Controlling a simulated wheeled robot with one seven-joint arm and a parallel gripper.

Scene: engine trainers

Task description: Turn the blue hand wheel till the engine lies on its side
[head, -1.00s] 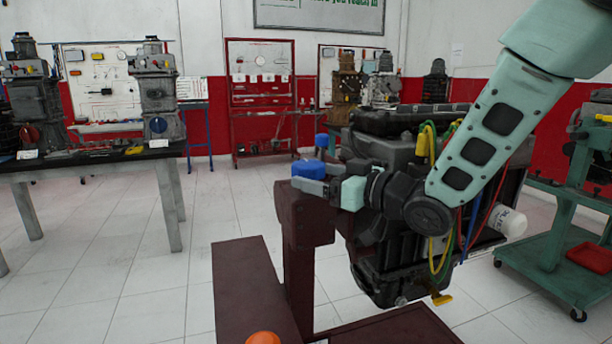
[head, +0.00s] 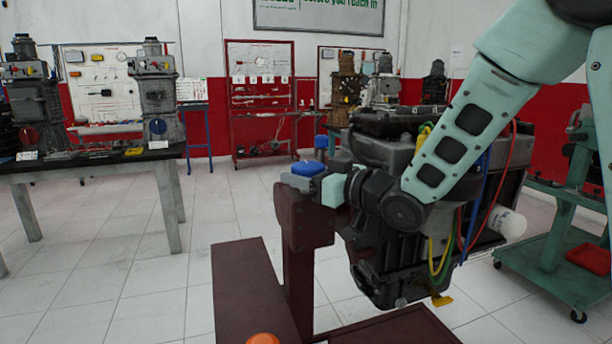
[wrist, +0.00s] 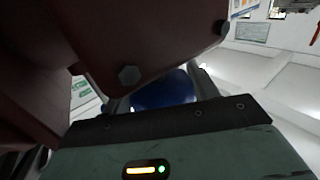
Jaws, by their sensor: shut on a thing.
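The blue hand wheel (head: 308,168) sits at the top of the dark red stand post (head: 298,250). Part of the wheel also shows in the wrist view (wrist: 163,90), between the fingers. My gripper (head: 304,180) is shut on the wheel; in the wrist view (wrist: 158,92) its fingers are at the wheel's two sides. The dark engine (head: 400,250) hangs on the stand, to the right of the post, tilted. My arm hides part of the engine. A second blue knob (head: 321,142) shows just behind the wheel.
A grey workbench (head: 90,160) with engine parts stands at the left. A green wheeled stand (head: 560,250) with a red tray is at the right. An orange cap (head: 263,339) is at the front. Tiled floor is clear at the left front.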

